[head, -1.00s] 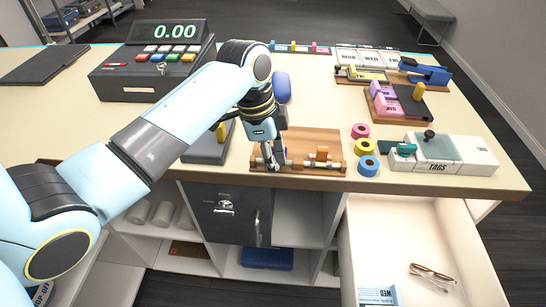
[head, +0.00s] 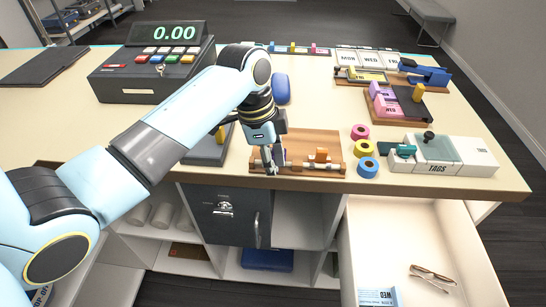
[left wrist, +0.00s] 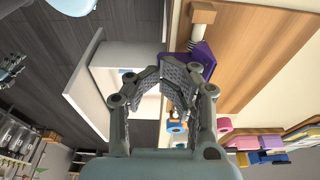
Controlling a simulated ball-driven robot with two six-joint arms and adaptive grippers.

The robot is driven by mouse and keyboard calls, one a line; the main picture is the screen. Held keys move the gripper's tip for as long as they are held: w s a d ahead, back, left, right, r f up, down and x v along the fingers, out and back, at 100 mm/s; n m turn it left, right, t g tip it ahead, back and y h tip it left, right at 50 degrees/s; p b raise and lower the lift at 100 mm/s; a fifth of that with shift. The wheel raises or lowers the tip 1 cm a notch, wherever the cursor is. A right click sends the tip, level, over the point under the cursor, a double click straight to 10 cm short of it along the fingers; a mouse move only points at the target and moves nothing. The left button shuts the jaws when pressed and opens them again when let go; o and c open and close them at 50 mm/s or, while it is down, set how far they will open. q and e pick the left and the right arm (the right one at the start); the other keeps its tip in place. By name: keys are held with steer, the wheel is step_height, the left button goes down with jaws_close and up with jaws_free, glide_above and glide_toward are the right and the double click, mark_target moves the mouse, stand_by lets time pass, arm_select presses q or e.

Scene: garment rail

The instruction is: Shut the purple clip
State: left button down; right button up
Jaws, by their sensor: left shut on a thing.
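The purple clip (left wrist: 203,58) shows in the left wrist view as a purple piece at my left gripper's fingertips, beside a pale rod. In the head view only a sliver of purple (head: 281,157) shows behind the fingers. My left gripper (head: 270,160) points down at the left end of a wooden board (head: 325,143) at the counter's front edge. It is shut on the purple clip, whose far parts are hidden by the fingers. The gripper also shows in the left wrist view (left wrist: 174,82). My right gripper is not in view.
An orange-brown block (head: 321,155) sits on the same board. Pink, yellow and blue rolls (head: 368,167) stand to its right, beside a white tags box (head: 455,156). A dark cash register (head: 150,70) stands back left. An open drawer (head: 415,235) juts out below right.

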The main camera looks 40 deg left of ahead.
arm_select(q)
steer(key=shift+s+a+f, duration=0.1)
steer(key=shift+f, duration=0.1)
steer(key=shift+w+a+r, duration=0.2)
steer(key=shift+w+a, duration=0.25)
steer(key=shift+w, duration=0.2)
steer(key=shift+w+a+f, duration=0.2)
steer(key=shift+w+a, duration=0.1)
steer(key=shift+w, duration=0.25)
steer(key=r+p, duration=0.2)
steer(key=p, duration=0.1)
steer(key=shift+s+r, duration=0.2)
steer(key=shift+r, duration=0.2)
steer(key=shift+d+r+p, duration=0.2)
steer(key=shift+r+p, duration=0.9)
steer(key=shift+s+d+r, duration=0.1)
steer(key=shift+s+r, duration=0.05)
steer(key=shift+r, duration=0.95)
steer(key=shift+s+d+r, duration=0.1)
steer(key=shift+r, duration=1)
steer(key=shift+f, duration=0.1)
